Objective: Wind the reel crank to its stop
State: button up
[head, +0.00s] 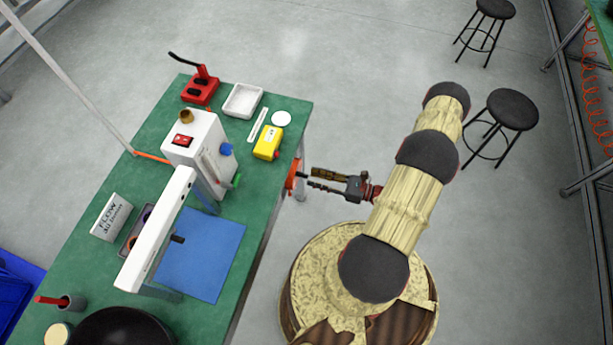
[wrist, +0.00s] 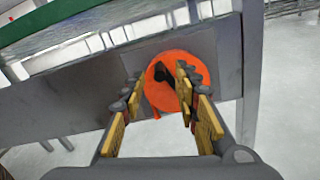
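The orange reel (head: 290,178) is mounted at the right side of the green workbench, below its top. In the wrist view the round orange reel (wrist: 158,97) faces me on a grey panel, with a dark crank part (wrist: 166,74) near its middle. The right finger hides part of the reel, and the crank's full shape is unclear. My gripper (head: 311,179) points left at the reel from just right of it. In the wrist view my gripper (wrist: 160,88) has its yellow-padded fingers apart, with the reel and crank seen between them. I cannot tell whether they touch the crank.
The green bench (head: 255,225) carries a white machine (head: 205,140), a yellow box (head: 268,142), a white tray (head: 242,100), a red-based tool (head: 201,88) and a blue mat (head: 215,255). Black stools (head: 513,108) stand at the upper right. The floor right of the bench is open.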

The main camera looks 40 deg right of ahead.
aim_at(307, 175)
jog(key=shift+b+x, duration=0.3)
jog(key=shift+x, duration=1.6)
jog(key=c, duration=0.3)
jog(key=c, duration=0.4)
grip_shut()
